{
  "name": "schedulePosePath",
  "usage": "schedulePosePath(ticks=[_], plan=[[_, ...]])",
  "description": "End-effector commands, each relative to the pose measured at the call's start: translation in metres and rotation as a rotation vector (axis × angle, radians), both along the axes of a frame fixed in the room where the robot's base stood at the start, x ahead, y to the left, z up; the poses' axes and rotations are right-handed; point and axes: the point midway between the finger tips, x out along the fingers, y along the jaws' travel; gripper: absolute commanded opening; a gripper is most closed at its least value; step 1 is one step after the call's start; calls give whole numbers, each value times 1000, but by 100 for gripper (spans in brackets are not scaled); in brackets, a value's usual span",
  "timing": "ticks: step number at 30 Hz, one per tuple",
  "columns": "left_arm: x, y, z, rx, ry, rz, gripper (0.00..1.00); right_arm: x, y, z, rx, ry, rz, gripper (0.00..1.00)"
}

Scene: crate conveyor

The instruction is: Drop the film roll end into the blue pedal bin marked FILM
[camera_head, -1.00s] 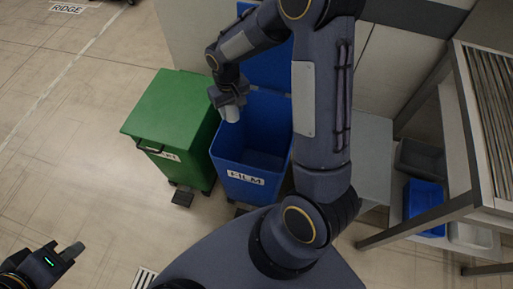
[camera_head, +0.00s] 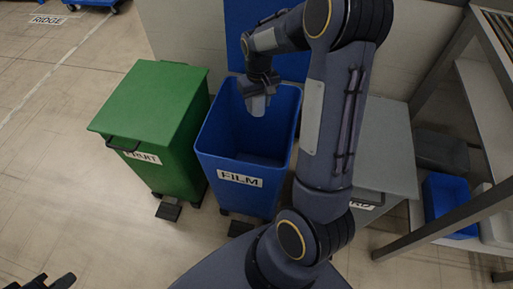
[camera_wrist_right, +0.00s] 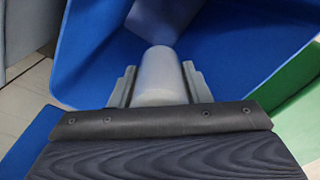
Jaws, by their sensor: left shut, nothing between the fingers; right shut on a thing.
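The blue pedal bin (camera_head: 215,150) stands in the middle of the head view with its lid up and a FILM label on its front. My right gripper (camera_head: 258,104) is over the bin's open mouth, shut on the pale grey film roll end (camera_head: 257,107). In the right wrist view the roll end (camera_wrist_right: 157,75) sits between the fingers, with the blue bin's inside (camera_wrist_right: 225,50) beyond it. My left gripper (camera_head: 55,283) is at the bottom left of the head view, partly cut off, shut and empty, far from the bin.
A closed green bin (camera_head: 150,105) stands left of the blue bin, and a grey bin (camera_head: 385,150) stands to its right. A metal rack with a small blue tub (camera_head: 450,205) is at the right. Open floor lies at the left.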

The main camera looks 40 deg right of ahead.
Motion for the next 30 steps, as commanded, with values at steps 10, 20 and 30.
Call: schedulePosePath(ticks=[10,20,30], plan=[[0,0,-38,0,0,0,0,0,0,-44,0,2,0,21],[0,0,-46,0,0,0,0,0,0,-54,0,1,0,21],[0,0,-46,0,0,0,0,0,1,-54,0,1,0,68]])
